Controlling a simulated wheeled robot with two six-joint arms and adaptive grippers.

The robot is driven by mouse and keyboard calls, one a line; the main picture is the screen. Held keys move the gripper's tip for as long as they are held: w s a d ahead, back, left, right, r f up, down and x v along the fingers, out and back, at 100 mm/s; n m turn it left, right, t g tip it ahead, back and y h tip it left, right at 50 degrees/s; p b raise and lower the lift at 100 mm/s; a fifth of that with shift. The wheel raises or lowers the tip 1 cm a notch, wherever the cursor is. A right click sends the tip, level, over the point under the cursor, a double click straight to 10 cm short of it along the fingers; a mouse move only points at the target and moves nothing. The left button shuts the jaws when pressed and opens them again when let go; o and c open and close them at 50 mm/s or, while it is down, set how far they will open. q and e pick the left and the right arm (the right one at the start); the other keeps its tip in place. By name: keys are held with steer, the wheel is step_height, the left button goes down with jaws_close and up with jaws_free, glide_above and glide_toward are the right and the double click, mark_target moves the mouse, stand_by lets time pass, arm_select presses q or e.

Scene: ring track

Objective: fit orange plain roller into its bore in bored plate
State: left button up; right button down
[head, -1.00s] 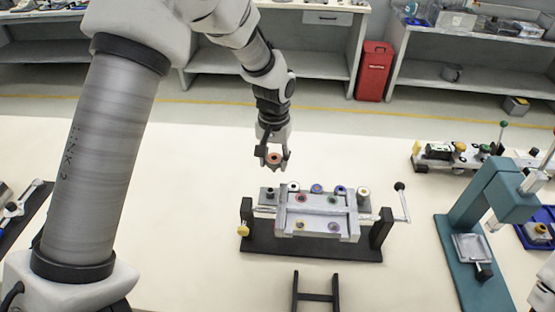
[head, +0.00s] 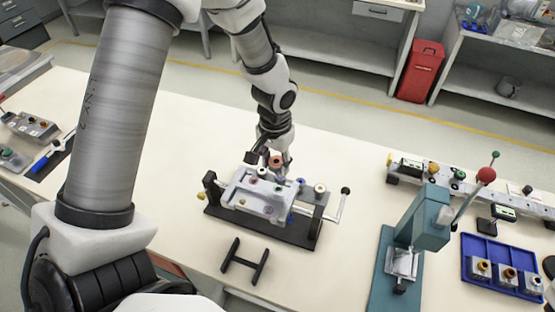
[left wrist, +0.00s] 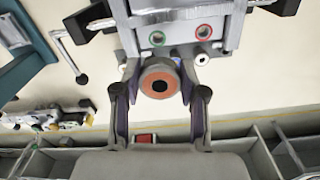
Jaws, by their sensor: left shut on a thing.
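The orange roller (head: 277,160), a short cylinder with a dark centre hole, is held between the fingers of my left gripper (head: 273,163). In the left wrist view the roller (left wrist: 160,83) sits end-on between both fingertips. The bored plate (head: 240,187) is a light grey block in a black fixture, with several coloured ring-marked bores in its top. My gripper is at the plate's back edge. In the left wrist view the roller lies just below the plate (left wrist: 180,17) and overlaps its edge; I cannot tell the height gap. My right gripper is not in view.
The black fixture base (head: 230,217) has a crank handle (head: 345,191) at right. Other rollers (head: 319,188) stand at its back. A black H-shaped stand (head: 245,260) lies in front. A teal press (head: 430,217) and blue tray (head: 505,283) are at right.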

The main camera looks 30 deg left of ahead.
arm_select(q)
steer(key=shift+d+f+b, duration=0.4)
steer(key=shift+b, duration=0.05)
steer(key=f+b, duration=0.1)
steer(key=f, duration=0.1)
steer(key=f+b, duration=0.1)
steer(key=f, duration=0.1)
steer(key=shift+a+b, duration=0.25)
steer(key=shift+b, duration=0.1)
steer(key=shift+f, duration=0.25)
steer(key=shift+d, duration=0.15)
stand_by(0.6)
steer(key=shift+f+b, duration=0.5)
steer(key=shift+f, duration=0.4)
steer(key=shift+r, duration=0.15)
